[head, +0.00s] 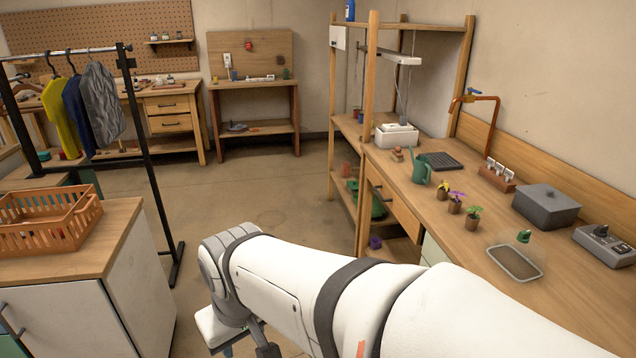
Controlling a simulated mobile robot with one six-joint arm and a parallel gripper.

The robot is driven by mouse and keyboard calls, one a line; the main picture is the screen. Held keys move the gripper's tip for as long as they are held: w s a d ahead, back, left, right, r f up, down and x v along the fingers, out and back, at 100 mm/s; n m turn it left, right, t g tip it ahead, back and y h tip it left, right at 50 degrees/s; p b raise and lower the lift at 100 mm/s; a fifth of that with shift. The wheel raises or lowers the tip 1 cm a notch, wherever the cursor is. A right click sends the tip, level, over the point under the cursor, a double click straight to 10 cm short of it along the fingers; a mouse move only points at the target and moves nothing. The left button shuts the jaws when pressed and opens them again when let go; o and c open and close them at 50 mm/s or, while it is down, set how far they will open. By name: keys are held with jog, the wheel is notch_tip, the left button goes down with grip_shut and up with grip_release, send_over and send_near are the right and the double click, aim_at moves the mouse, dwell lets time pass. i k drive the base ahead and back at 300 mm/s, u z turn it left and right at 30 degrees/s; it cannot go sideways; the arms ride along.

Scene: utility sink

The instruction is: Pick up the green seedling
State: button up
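The green seedling (473,213) stands upright in a small brown pot on the wooden workbench (415,198) at the right. It is the nearest of three potted seedlings in a short row. Behind it are a purple seedling (455,202) and a yellow seedling (442,190). My white arm crosses the lower middle of the head view. My gripper (245,346) shows only in part at the bottom edge, low and left of the bench, well apart from the seedlings. Its fingertips are cut off, so I cannot tell its opening.
A green watering can (421,167), a black tray (438,161), a grey lidded box (546,206) and a shallow soil tray (515,263) stand on the bench. At left are an orange basket (45,222) on a cabinet and a clothes rack (150,165). The middle floor is clear.

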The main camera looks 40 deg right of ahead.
aim_at(472, 220)
jog(key=u, duration=0.05)
jog(key=i, duration=2)
jog(key=z, duration=3.4)
jog(key=i, duration=1.5)
jog(key=z, duration=0.05)
